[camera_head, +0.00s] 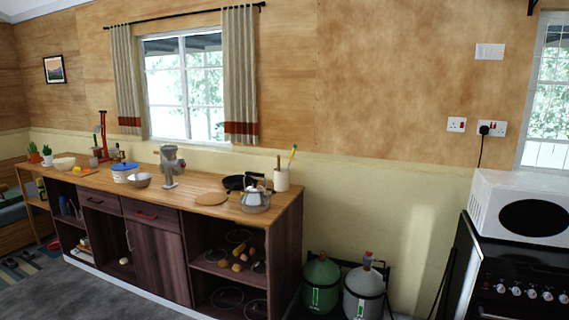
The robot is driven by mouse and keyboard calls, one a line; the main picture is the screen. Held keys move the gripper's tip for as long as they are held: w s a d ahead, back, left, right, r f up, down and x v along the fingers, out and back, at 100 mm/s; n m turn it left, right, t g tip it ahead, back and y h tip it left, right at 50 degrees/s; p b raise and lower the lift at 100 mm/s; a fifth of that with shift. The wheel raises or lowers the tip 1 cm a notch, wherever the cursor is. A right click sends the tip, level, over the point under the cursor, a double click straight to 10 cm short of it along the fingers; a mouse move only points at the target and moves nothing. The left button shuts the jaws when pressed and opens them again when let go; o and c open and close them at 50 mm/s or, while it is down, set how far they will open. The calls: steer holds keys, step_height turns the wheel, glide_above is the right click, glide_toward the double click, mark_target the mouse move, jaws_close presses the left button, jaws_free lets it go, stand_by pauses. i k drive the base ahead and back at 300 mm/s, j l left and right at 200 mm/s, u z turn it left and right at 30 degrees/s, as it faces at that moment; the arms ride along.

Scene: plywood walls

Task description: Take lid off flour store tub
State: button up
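A white tub with a blue lid (125,166) stands on the wooden counter, left of the middle, below the window. It looks like the flour store tub, but any label is too small to read. The lid appears to be on the tub. My gripper is not in view.
On the wooden counter (226,214), a metal bowl (139,180) stands close right of the tub, then a grey grinder (170,165). A kettle (256,198), dark pan and utensil pot (281,180) stand farther right. Gas bottles (321,284) and a stove are at right. Grey floor lies front left.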

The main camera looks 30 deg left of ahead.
mark_target(124, 166)
steer(key=u, duration=2.2)
steer(key=i+j+u, duration=0.3)
steer(key=i, duration=0.85)
steer(key=i+l+u, duration=0.2)
steer(key=i+u, duration=0.15)
steer(key=i, duration=0.75)
steer(key=i+l+u, duration=0.1)
steer(key=i+u, duration=0.25)
steer(key=i, duration=0.8)
steer(key=i+z, duration=0.1)
steer(key=i, duration=0.5)
steer(key=i+j+z, duration=0.15)
steer(key=i, duration=0.4)
steer(key=i+z, duration=0.35)
steer(key=i, duration=0.15)
steer(key=i+z, duration=0.3)
steer(key=i, duration=0.25)
